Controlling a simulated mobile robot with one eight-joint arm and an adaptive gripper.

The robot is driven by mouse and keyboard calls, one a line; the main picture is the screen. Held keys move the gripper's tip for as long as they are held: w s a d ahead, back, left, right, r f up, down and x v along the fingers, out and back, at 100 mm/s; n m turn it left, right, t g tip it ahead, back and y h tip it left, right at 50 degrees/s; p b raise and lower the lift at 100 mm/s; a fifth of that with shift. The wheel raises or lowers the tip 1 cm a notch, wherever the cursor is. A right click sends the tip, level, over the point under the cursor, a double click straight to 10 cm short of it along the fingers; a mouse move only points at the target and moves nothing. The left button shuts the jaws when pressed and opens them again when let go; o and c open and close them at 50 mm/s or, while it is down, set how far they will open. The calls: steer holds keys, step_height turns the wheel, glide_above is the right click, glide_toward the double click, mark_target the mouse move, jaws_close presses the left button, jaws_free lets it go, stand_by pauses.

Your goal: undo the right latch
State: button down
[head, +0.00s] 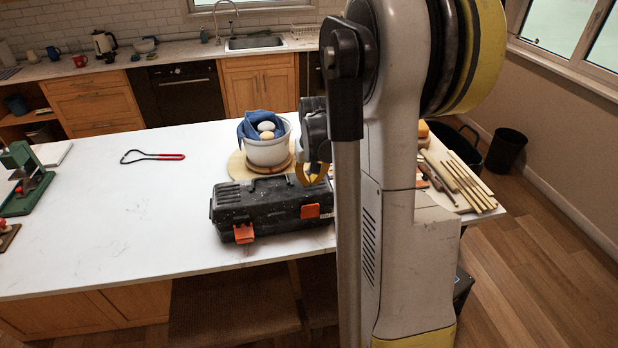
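A black toolbox (268,207) with a grey-speckled lid stands near the front edge of the white worktop. Its left orange latch (244,233) sits low on the front and looks swung out and down. Its right orange latch (310,211) sits higher, against the front by the lid seam. My gripper (313,176), with yellow fingers, is above and behind the toolbox's right end, apart from the right latch. The fingers look spread with nothing between them. My arm hides part of the gripper and the area right of the toolbox.
A white pot (268,150) with a blue cloth and egg-like objects stands on a round wooden board (238,168) behind the toolbox. A red-handled wire tool (152,156) lies left. Wooden sticks (465,183) lie right of my arm.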

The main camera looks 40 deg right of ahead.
mark_target(309, 204)
steer(key=shift+s+a+f+b+x, duration=0.15)
steer(key=shift+s+b+x, duration=0.1)
steer(key=shift+b+x, duration=0.7)
steer(key=shift+s+a+b+x, duration=0.2)
steer(key=shift+b+x, duration=0.35)
steer(key=shift+x, duration=0.85)
steer(key=shift+s+a+f+b+x, duration=0.1)
steer(key=shift+s+b+x, duration=0.15)
steer(key=shift+b+x, duration=0.7)
steer(key=shift+s+a+f+p, duration=0.15)
steer(key=shift+s+a+p, duration=0.3)
steer(key=shift+s, duration=0.45)
steer(key=shift+s+a+f+b, duration=0.5)
steer(key=shift+s+f+b, duration=0.15)
steer(key=shift+s, duration=0.15)
steer(key=shift+s+a+f+b, duration=0.55)
steer(key=shift+s+f+b, duration=0.05)
steer(key=shift+s, duration=0.25)
steer(key=d+p+v, duration=0.1)
steer(key=p+v, duration=0.5)
steer(key=v, duration=0.2)
steer(key=shift+a+r, duration=0.15)
steer(key=shift+a, duration=0.35)
